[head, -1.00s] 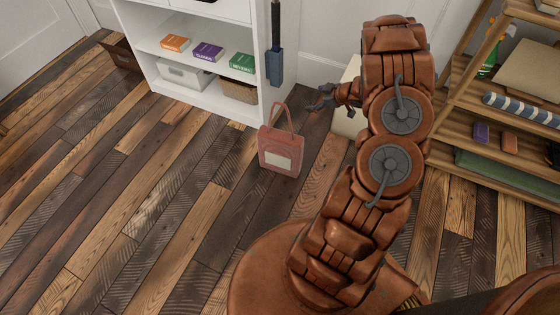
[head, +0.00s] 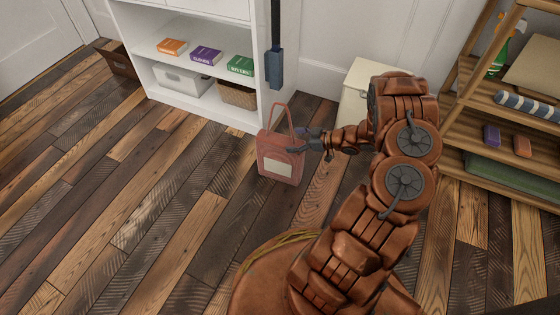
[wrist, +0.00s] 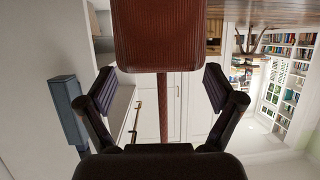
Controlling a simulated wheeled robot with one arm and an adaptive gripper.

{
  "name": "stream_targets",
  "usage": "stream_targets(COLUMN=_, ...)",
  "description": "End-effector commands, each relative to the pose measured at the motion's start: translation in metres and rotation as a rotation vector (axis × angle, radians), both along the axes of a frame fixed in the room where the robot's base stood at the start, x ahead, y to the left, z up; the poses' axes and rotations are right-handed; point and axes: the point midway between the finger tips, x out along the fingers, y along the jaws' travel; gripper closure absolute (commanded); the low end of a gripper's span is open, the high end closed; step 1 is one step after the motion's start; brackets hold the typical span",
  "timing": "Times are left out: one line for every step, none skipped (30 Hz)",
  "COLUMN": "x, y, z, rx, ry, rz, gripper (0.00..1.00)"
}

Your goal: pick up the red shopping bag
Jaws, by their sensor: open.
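The red shopping bag (head: 279,157) stands upright on the plank floor, with a pale label on its front and a looped handle on top. My gripper (head: 298,141) is at the bag's upper right, close to the base of the handle. In the wrist view, the picture is upside down. The bag's body (wrist: 160,38) fills the top middle, and a handle strap (wrist: 163,110) runs down between the two spread fingers of my gripper (wrist: 160,88). The fingers are apart from the strap on both sides. I cannot tell how deep between the fingers the strap lies.
A white shelf unit (head: 195,62) with books, a box and a basket stands behind and left of the bag. A blue-grey tool (head: 274,66) hangs on its side. A cream cabinet (head: 353,108) and a wooden shelf (head: 492,165) stand right. Floor at left is clear.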

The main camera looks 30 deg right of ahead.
Motion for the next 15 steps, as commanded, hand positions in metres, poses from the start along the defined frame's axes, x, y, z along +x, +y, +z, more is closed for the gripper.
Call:
stream_targets(x=0.005, y=0.007, z=-0.008, rx=0.000, ry=0.001, rz=0.005, gripper=0.08)
stream_targets(x=0.008, y=0.010, z=-0.010, rx=0.000, ry=0.001, rz=0.004, gripper=0.08)
stream_targets(x=0.011, y=0.013, z=-0.012, rx=0.000, ry=0.001, rz=0.004, gripper=0.08)
stream_targets(x=0.014, y=0.014, z=-0.012, rx=-0.001, ry=0.000, rz=0.004, gripper=0.08)
stream_targets(x=0.017, y=0.016, z=-0.013, rx=0.000, ry=0.000, rz=0.002, gripper=0.08)
stream_targets(x=0.020, y=0.018, z=-0.014, rx=-0.001, ry=0.001, rz=0.002, gripper=0.08)
stream_targets(x=0.021, y=0.019, z=-0.015, rx=-0.001, ry=0.001, rz=0.002, gripper=0.08)
stream_targets(x=0.023, y=0.019, z=-0.015, rx=-0.001, ry=0.001, rz=0.001, gripper=0.08)
stream_targets(x=0.024, y=0.020, z=-0.015, rx=-0.001, ry=-0.001, rz=0.000, gripper=0.08)
stream_targets(x=0.024, y=0.020, z=-0.015, rx=0.000, ry=0.000, rz=0.000, gripper=0.08)
stream_targets(x=0.025, y=0.020, z=-0.015, rx=-0.001, ry=-0.001, rz=-0.001, gripper=0.08)
stream_targets(x=0.025, y=0.020, z=-0.015, rx=0.000, ry=0.000, rz=-0.001, gripper=0.08)
stream_targets(x=0.025, y=0.020, z=-0.015, rx=-0.001, ry=-0.001, rz=-0.001, gripper=0.08)
stream_targets(x=0.025, y=0.020, z=-0.015, rx=-0.001, ry=-0.001, rz=-0.001, gripper=0.08)
stream_targets(x=0.025, y=0.020, z=-0.014, rx=-0.001, ry=-0.001, rz=-0.001, gripper=0.08)
